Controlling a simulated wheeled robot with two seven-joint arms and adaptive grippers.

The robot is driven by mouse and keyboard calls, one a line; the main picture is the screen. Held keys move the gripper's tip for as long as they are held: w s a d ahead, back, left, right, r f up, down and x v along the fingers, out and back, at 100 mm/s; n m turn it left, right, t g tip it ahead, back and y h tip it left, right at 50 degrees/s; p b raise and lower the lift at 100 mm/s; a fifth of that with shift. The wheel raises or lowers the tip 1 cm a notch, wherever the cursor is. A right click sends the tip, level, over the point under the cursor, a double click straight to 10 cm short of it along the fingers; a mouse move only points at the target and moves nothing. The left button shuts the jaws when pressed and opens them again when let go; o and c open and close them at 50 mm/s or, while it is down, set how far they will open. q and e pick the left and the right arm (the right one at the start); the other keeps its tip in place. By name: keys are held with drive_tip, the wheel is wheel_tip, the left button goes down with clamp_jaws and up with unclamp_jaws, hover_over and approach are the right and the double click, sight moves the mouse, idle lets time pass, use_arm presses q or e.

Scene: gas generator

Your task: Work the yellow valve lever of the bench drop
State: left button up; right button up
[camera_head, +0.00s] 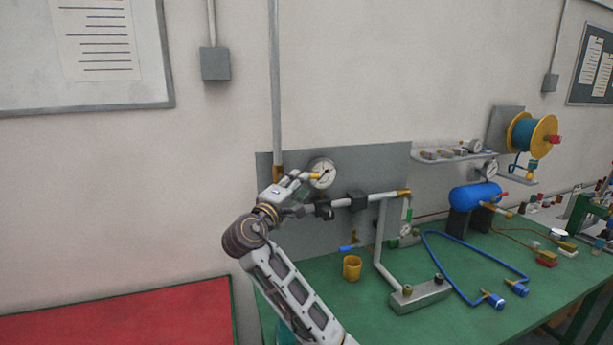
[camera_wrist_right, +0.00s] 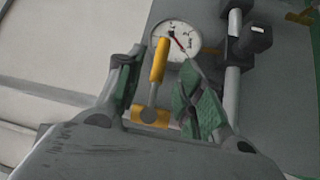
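The yellow valve lever (camera_wrist_right: 159,62) stands nearly upright in the right wrist view, in front of the pressure gauge's lower left edge. Its pivot end is at a yellow fitting (camera_wrist_right: 150,115). My right gripper (camera_wrist_right: 163,66) is open, with one green-padded finger on each side of the lever; gaps show on both sides. In the head view my right gripper (camera_head: 296,186) is at the grey panel, just left of the gauge (camera_head: 322,173), and covers part of the valve. My left gripper is not in view.
A grey pipe (camera_head: 360,201) with a black block runs right from the gripper. A yellow cup (camera_head: 352,268) and a grey pipe foot (camera_head: 418,295) stand on the green bench (camera_head: 375,325). A blue tank (camera_head: 475,196) and blue hose (camera_head: 460,285) lie further right.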

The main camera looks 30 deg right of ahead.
drive_tip(key=shift+p+x, duration=0.45)
drive_tip(key=shift+x, duration=2.25)
clamp_jaws()
